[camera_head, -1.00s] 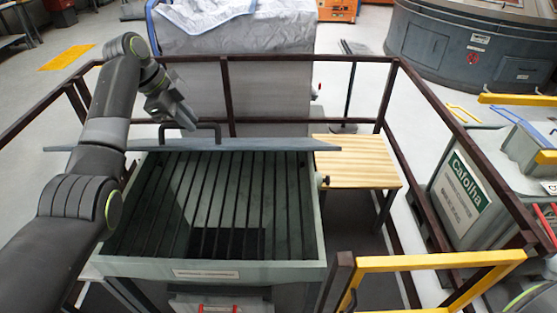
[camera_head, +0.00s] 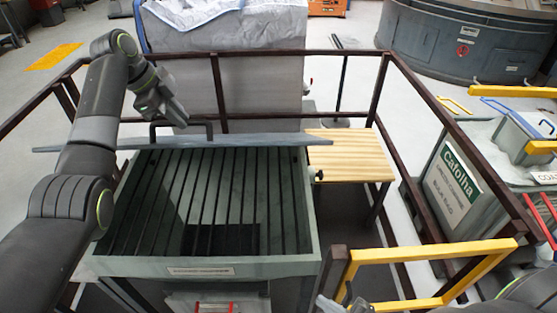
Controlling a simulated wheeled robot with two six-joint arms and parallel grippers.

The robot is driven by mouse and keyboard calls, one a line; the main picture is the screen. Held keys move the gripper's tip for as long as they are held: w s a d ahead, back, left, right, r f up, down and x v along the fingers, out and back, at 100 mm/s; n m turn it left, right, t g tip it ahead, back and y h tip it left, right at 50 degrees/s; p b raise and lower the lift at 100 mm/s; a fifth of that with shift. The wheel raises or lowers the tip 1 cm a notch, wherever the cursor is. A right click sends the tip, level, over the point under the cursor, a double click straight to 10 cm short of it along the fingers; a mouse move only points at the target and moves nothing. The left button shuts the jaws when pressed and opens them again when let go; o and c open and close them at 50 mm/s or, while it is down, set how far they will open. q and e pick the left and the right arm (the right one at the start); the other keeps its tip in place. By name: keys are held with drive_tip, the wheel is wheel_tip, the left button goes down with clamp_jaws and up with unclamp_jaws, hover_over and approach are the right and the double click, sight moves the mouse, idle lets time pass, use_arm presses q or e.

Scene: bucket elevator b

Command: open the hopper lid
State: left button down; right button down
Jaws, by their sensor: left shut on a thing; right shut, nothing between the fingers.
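The hopper (camera_head: 205,268) is a grey-green box with a slatted grate (camera_head: 155,200) inside and a dark square opening at its front middle. Its lid (camera_head: 255,141) is a blue-grey plate, seen almost edge-on across the hopper's back, lifted so the grate shows. A dark bar handle (camera_head: 182,125) stands up from the lid. My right gripper (camera_head: 340,303) is partly in view at the bottom edge, shut and empty, away from the lid.
Dark brown railings (camera_head: 262,126) surround the hopper. A yellow frame (camera_head: 432,254) stands at the front right. A wooden-topped table (camera_head: 348,157) is to the right of the hopper. A large grey covered block (camera_head: 262,80) stands behind the back rail.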

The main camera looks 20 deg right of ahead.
use_arm(q)
drive_tip(key=shift+f, duration=0.3)
use_arm(e)
drive_tip(key=w+d+r+n+t+h, duration=0.1)
drive_tip(key=w+d+r+n+t, duration=0.15)
drive_tip(key=w+r+n, duration=0.55)
drive_tip(key=w+d+r+n+t, duration=0.1)
drive_tip(key=w+r+n+t, duration=0.2)
drive_tip(key=r, duration=0.9)
drive_tip(key=w+a+r+n+g+y, duration=0.3)
drive_tip(key=w+a+r+n+y, duration=0.2)
drive_tip(key=w, duration=0.8)
wheel_tip(320, 180, up, 3)
drive_tip(key=a+n, duration=0.2)
drive_tip(key=n, duration=0.1)
drive_tip(key=shift+a+r, duration=0.2)
